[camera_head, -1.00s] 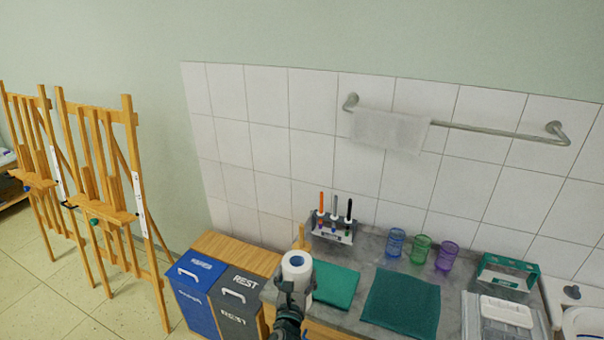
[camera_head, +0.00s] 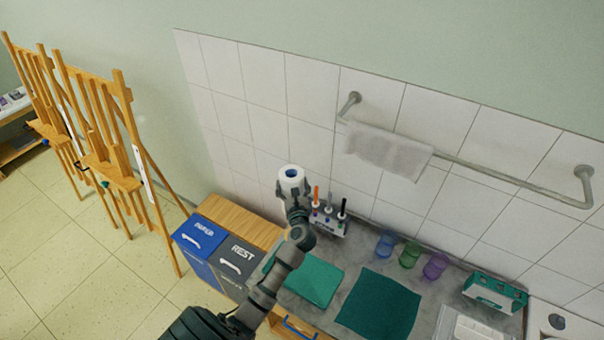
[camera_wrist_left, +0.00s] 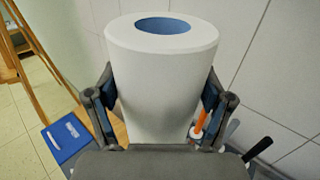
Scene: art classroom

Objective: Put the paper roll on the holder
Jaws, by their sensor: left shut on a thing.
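The white paper roll (camera_head: 291,177) has a blue-lined hole and stands about upright. My left gripper (camera_head: 293,191) is shut around its sides and holds it in front of the tiled wall, above the counter's left end. In the left wrist view the roll (camera_wrist_left: 162,75) fills the middle, between the two fingers of my left gripper (camera_wrist_left: 160,95). I cannot make out the holder now; my arm and the roll cover part of the counter there. My right gripper is not in view.
A marker rack (camera_head: 330,220) stands just right of the roll. Blue (camera_head: 200,236) and grey (camera_head: 238,258) bins stand below left. Green cloths (camera_head: 380,303) and coloured cups (camera_head: 410,254) are on the counter. A towel (camera_head: 385,150) hangs on the wall rail.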

